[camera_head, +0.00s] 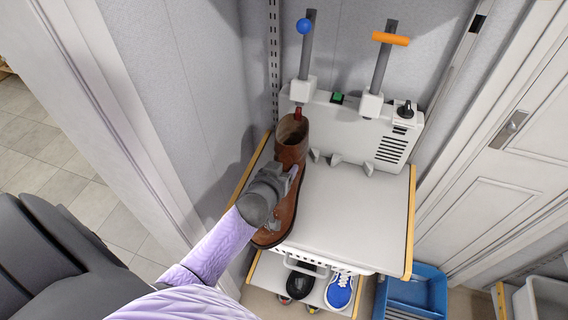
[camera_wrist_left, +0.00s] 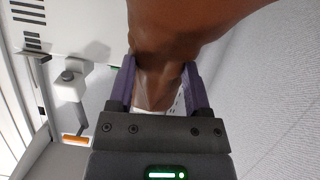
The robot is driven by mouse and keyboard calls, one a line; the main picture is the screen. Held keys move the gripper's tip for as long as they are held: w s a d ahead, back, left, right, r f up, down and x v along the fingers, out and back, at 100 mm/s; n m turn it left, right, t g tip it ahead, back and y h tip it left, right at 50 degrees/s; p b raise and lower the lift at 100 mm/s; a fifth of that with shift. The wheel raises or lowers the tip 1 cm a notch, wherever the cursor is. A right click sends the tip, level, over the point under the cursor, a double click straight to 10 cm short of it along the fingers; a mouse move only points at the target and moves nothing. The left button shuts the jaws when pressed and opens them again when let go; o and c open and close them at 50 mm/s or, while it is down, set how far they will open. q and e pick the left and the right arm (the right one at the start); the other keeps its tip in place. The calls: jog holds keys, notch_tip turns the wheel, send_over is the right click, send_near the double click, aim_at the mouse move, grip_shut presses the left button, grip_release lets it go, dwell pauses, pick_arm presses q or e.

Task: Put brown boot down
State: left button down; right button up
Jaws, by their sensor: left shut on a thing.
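The brown boot (camera_head: 292,150) is at the left side of the white shelf top (camera_head: 345,205), its open shaft toward the wall and its toe toward the front edge. My left gripper (camera_head: 292,178) is shut on the boot from the left side. In the left wrist view the two purple fingers of the gripper (camera_wrist_left: 158,85) close on the brown leather of the boot (camera_wrist_left: 190,30). My gripper and forearm hide part of the boot, and I cannot tell whether its sole touches the shelf top. My right gripper is not in view.
A white machine (camera_head: 350,130) with a blue-knobbed post (camera_head: 305,45) and an orange-handled post (camera_head: 385,55) stands at the back. The right part of the shelf top is clear. Below are a blue shoe (camera_head: 340,290), a dark shoe (camera_head: 299,281) and a blue bin (camera_head: 412,292).

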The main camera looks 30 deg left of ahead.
pick_arm(q)
jog(key=shift+s, duration=0.15)
jog(key=shift+c, duration=2.2)
grip_release()
jog(key=shift+f, duration=0.2)
jog(key=o, duration=0.4)
jog(key=shift+w, duration=0.2)
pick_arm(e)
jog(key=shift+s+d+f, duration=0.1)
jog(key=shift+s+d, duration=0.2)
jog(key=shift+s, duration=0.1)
pick_arm(q)
jog(key=shift+r, duration=0.1)
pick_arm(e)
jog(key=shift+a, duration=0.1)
pick_arm(q)
jog(key=shift+s+r, duration=0.1)
jog(key=shift+r, duration=0.1)
jog(key=p+v, duration=0.2)
jog(key=v, duration=0.9)
jog(key=shift+s+d+r+p, duration=0.15)
jog(key=shift+s+p, duration=0.2)
jog(key=shift+p, duration=0.05)
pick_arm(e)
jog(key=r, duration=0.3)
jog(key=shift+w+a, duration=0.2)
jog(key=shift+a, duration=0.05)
